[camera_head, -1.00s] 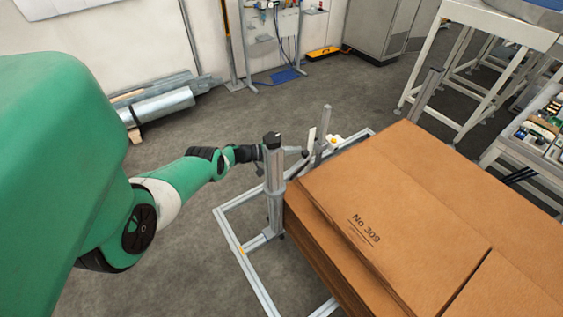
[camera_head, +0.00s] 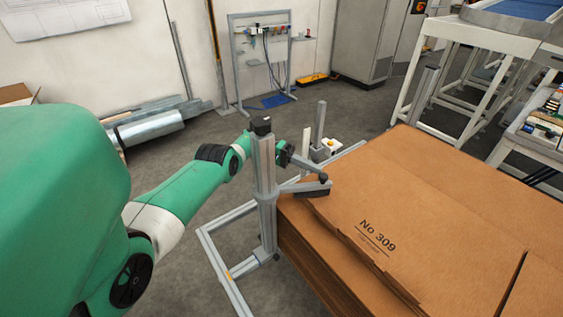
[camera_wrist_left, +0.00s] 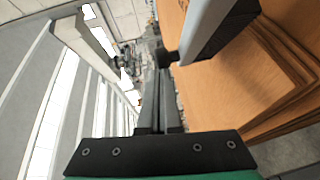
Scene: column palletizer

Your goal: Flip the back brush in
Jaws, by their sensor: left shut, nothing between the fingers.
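The back brush (camera_head: 308,188) is a grey arm with a dark strip, reaching from an upright metal post (camera_head: 265,170) over the corner of the brown cardboard stack (camera_head: 420,210). In the left wrist view the brush (camera_wrist_left: 222,28) crosses the upper right, with a dark knob near its end. In the left wrist view the gripper (camera_wrist_left: 162,85) is shut and empty. My right gripper is in no view.
A second upright post (camera_head: 318,125) and a thin pale plate (camera_head: 306,141) stand behind the brush. The aluminium floor frame (camera_head: 213,255) surrounds the stack's left side. A white-framed conveyor (camera_head: 470,90) stands at back right.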

